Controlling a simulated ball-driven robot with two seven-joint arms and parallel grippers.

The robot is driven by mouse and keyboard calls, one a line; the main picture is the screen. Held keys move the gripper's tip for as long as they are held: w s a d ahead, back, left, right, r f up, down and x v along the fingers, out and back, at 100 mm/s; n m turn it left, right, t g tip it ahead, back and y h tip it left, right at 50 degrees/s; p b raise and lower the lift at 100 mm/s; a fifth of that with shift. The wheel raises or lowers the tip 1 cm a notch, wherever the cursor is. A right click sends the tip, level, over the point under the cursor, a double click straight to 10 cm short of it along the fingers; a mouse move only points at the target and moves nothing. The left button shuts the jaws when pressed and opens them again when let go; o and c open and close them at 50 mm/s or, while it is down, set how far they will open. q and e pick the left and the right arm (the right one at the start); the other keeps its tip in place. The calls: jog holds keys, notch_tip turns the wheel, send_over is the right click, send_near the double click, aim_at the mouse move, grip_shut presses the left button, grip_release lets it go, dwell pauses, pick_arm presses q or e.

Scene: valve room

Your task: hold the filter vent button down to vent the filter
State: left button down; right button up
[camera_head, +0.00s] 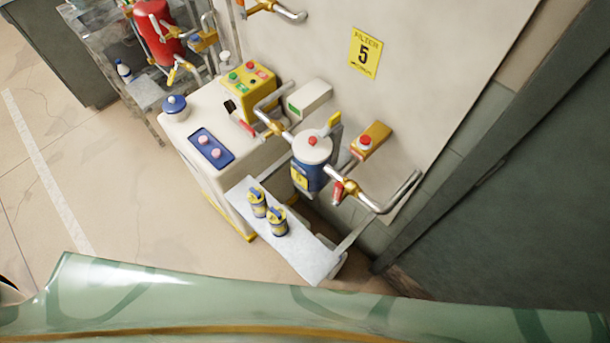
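The filter (309,176) is a blue canister with a white lid and a yellow label, mounted in a pipe line at the wall. A small red knob or button (312,141) sits on top of its lid. To its right, an orange box (375,134) on the wall carries another red button (365,141). I cannot tell from here which one is the vent button, nor whether either is pressed. Nothing touches them. Neither of my grippers is in view.
A white shelf (303,258) with two blue-and-yellow cans (277,222) juts out below the filter. A white cabinet (219,185) with a yellow button box (250,90) stands to the left. Valved pipes flank the filter. The floor at left (100,180) is clear.

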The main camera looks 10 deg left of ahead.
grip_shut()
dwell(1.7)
